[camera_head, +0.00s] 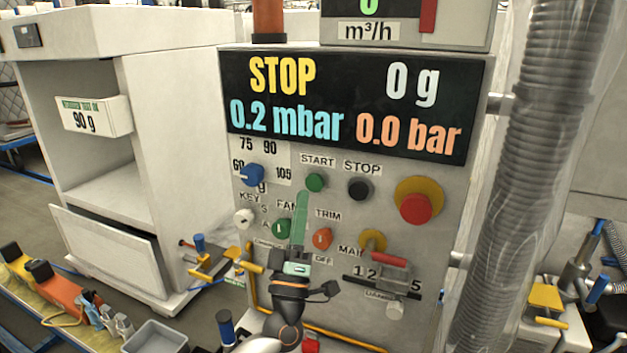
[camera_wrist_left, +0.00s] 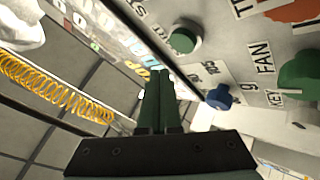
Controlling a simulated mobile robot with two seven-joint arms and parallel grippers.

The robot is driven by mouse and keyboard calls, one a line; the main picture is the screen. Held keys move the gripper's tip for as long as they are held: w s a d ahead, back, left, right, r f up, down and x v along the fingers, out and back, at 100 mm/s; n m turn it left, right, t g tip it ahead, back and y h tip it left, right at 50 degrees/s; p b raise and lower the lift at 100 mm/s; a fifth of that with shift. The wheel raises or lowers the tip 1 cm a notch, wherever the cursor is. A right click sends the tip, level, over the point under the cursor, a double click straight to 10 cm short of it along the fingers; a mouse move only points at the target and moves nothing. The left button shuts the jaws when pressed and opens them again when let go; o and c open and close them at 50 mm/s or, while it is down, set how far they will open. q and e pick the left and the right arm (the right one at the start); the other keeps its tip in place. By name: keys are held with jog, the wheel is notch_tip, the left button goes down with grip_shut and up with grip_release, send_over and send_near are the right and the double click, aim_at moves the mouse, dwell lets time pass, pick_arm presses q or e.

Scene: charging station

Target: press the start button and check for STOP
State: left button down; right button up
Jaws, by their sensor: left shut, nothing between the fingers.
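The green START button (camera_head: 315,182) is on the upper part of the grey control panel, with the black STOP button (camera_head: 358,188) to its right. The display (camera_head: 350,105) reads STOP in yellow, with 0 g, 0.2 mbar and 0.0 bar. My left gripper (camera_head: 302,197) is shut and empty, its green fingers pointing up just below and left of the START button. In the left wrist view the shut fingertips (camera_wrist_left: 160,72) are near the green button (camera_wrist_left: 183,40), with a gap between them in the picture. My right gripper is not in view.
A blue knob (camera_head: 250,174) is left of the fingers, with a green FAN knob (camera_head: 282,228) and orange TRIM knob (camera_head: 322,238) lower down. A red emergency button (camera_head: 415,208) is to the right. A ribbed hose (camera_head: 535,170) runs down the right side.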

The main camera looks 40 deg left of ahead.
pick_arm(q)
jog(key=shift+s+d, duration=0.2)
jog(key=shift+s, duration=0.35)
jog(key=shift+s+d, duration=0.15)
jog(key=shift+s, duration=0.35)
jog(key=shift+d, duration=0.1)
